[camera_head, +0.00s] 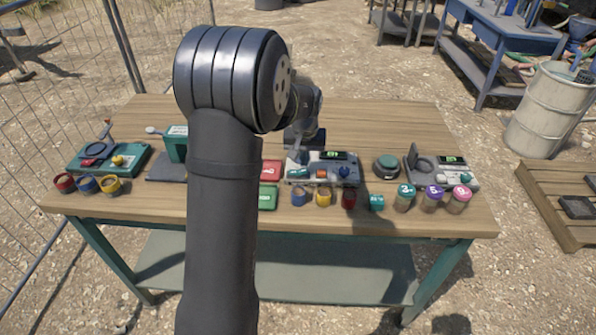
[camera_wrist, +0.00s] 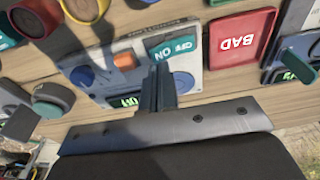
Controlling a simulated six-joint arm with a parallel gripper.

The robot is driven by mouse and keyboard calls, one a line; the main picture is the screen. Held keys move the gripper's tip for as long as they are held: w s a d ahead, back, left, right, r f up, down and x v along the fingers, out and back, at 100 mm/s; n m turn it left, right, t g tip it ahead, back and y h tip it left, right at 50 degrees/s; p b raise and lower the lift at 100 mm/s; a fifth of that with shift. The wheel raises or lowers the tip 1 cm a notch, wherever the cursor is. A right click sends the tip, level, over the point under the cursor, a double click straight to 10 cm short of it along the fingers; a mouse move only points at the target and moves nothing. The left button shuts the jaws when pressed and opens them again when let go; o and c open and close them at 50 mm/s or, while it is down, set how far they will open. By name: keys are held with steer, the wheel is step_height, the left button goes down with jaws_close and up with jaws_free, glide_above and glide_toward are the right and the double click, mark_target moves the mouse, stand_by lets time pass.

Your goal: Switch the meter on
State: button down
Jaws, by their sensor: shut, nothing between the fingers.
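The meter (camera_head: 325,179) is a grey box at the middle of the wooden table, with a green-lit display (camera_head: 333,155), an orange knob (camera_head: 322,173) and a teal switch. In the wrist view the meter (camera_wrist: 140,75) appears upside down. Its teal rocker (camera_wrist: 172,48) is marked ON and OFF, and its display (camera_wrist: 130,100) shows green characters too small to read surely. My gripper (camera_wrist: 156,70) is shut and empty, its tips over the meter close to the rocker. I cannot tell whether they touch it. In the head view my gripper (camera_head: 298,154) is partly hidden by my arm.
A red BAD tray (camera_wrist: 238,38) lies beside the meter, with a green tray (camera_head: 267,197) near it. Several coloured jars and rings, such as the purple-lidded jar (camera_head: 432,199), line the front edge.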

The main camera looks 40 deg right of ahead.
mark_target(304, 171)
steer(key=shift+f, duration=1.1)
stand_by(0.3)
steer(key=shift+r, duration=3.55)
steer(key=shift+f, duration=0.1)
steer(key=shift+f, duration=3.4)
steer(key=s+d+r+n, duration=0.1)
steer(key=s+r+n, duration=0.3)
steer(key=r, duration=0.6)
steer(key=shift+s+d+r+n, duration=0.2)
steer(key=shift+d+n, duration=0.1)
steer(key=shift+n, duration=0.4)
